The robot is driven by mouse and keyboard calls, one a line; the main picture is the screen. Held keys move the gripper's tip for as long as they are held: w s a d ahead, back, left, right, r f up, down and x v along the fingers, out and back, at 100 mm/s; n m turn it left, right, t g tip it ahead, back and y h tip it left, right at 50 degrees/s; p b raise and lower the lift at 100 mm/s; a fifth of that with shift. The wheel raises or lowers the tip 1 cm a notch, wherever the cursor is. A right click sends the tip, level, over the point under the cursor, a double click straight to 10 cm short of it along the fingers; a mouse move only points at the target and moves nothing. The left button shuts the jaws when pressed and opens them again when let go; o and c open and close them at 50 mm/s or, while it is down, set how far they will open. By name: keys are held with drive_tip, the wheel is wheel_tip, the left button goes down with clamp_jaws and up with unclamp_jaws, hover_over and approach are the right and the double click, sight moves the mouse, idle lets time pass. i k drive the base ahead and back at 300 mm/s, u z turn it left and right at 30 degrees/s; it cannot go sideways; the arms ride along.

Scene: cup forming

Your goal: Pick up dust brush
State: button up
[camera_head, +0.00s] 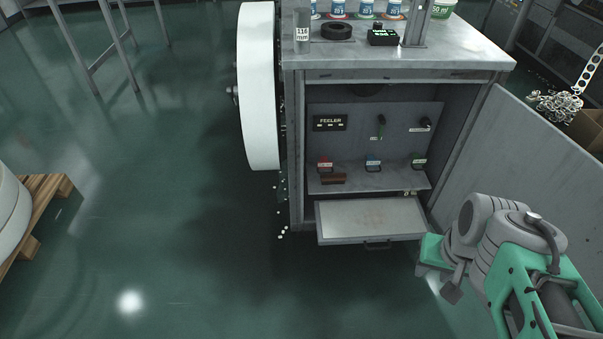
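A small brown block-shaped item (333,179), which looks like the dust brush, lies on the inner shelf of the open grey cabinet, towards the left. Its bristles cannot be made out at this size. My gripper (442,272) is at the lower right, in front of and to the right of the cabinet, low near the floor and well apart from the brown item. Its fingers are too small and turned too far to show whether they are open or shut.
A drawer (370,217) is pulled out below the shelf. The open door panel (520,155) is on the right, a white wheel (258,90) on the left. The floor in front is mostly clear.

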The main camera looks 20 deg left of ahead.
sight(334, 178)
drive_tip(key=u, duration=0.85)
drive_tip(key=i, duration=0.7)
drive_tip(key=u, duration=0.8)
drive_tip(key=i, duration=0.5)
drive_tip(key=z, duration=0.05)
